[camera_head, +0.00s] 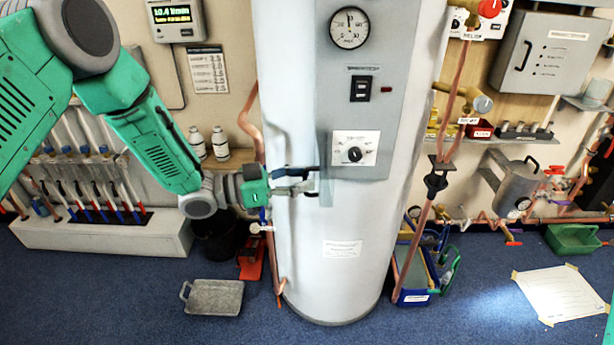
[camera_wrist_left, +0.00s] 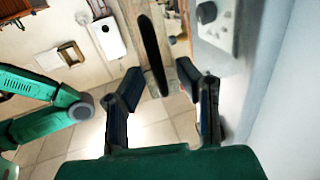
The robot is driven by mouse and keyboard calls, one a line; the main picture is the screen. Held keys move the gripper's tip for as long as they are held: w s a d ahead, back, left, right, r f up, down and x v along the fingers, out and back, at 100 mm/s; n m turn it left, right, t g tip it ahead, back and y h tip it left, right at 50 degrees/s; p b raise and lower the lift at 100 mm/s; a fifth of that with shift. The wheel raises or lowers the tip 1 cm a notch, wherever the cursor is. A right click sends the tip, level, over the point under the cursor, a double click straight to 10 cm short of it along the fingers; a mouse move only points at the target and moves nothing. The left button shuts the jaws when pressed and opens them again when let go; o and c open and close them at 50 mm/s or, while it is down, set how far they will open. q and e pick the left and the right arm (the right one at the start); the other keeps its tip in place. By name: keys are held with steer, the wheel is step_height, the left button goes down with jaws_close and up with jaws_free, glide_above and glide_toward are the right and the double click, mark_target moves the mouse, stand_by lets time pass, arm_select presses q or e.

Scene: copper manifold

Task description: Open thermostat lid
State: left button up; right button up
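The thermostat is a white plate with a black dial (camera_head: 354,154) on the grey panel of the tall white tank. The plate also shows at the upper right of the left wrist view (camera_wrist_left: 212,28). A translucent pane (camera_head: 326,187), perhaps the lid, shows at the panel's lower left corner. My left gripper (camera_head: 308,181) is beside it, left of the dial. In the left wrist view its fingers (camera_wrist_left: 168,88) are spread apart. A long black bar (camera_wrist_left: 153,55), probably a handle, shows between and beyond them; I cannot tell whether they touch it. My right gripper is out of view.
The tank (camera_head: 345,285) stands on blue carpet, with copper pipes close on both sides. A pressure gauge (camera_head: 349,28) and a black switch (camera_head: 361,88) are above the dial. A grey tray (camera_head: 213,298) and a blue toolbox (camera_head: 417,280) stand on the floor.

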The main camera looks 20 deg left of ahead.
arm_select(q)
steer(key=shift+w+d, duration=0.2)
steer(key=shift+d, duration=0.15)
steer(key=shift+a, duration=0.2)
jaws_close()
steer(key=shift+d, duration=0.1)
